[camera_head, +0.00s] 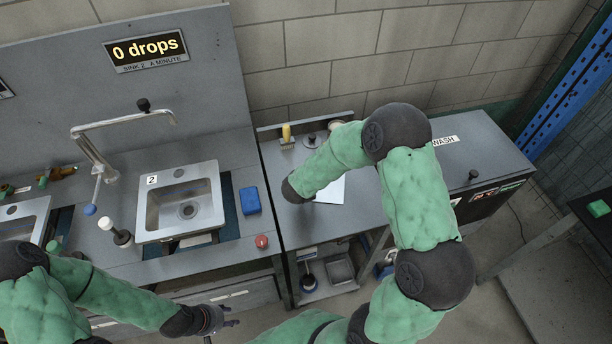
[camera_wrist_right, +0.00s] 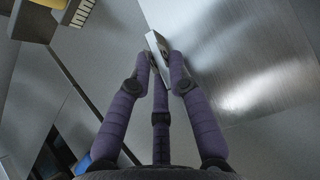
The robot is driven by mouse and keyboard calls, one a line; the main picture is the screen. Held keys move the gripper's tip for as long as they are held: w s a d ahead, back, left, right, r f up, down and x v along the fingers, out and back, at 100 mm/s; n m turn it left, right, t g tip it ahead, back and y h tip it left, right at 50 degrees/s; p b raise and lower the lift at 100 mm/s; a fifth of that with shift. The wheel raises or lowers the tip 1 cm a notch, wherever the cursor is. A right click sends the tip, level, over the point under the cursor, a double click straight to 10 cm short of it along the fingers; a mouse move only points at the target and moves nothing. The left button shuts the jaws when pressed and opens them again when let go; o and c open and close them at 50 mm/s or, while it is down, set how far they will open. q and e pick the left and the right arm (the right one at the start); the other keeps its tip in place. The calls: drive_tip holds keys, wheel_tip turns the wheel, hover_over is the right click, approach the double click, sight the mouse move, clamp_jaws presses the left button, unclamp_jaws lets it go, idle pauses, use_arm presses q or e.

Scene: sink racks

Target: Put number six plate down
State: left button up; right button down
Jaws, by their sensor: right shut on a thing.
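In the right wrist view, my right gripper (camera_wrist_right: 163,72) has its purple fingers shut on a small pale plate (camera_wrist_right: 158,58), which is tilted, with its edge close to a shiny metal sheet. I cannot read a number on it. In the head view, my right arm reaches over the counter right of the sink, and its dark wrist hides the gripper and the plate. My left gripper (camera_head: 226,324) is low in the head view, in front of the sink counter, with its fingers apart and empty.
The pale sheet (camera_head: 331,191) lies on the counter by my right wrist. A yellow-handled brush (camera_head: 287,135) stands behind it. The sink (camera_head: 181,204), a blue block (camera_head: 250,200) and a red round knob (camera_head: 262,241) are to the left. The counter's right part (camera_head: 480,155) looks mostly clear.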

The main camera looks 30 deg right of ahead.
drive_tip(key=shift+f, duration=0.15)
drive_tip(key=c, duration=1.2)
unclamp_jaws()
drive_tip(key=shift+o, duration=0.2)
drive_tip(key=shift+r, duration=0.3)
drive_tip(key=p+v, duration=0.2)
drive_tip(key=v, duration=1)
drive_tip(key=shift+f, duration=0.15)
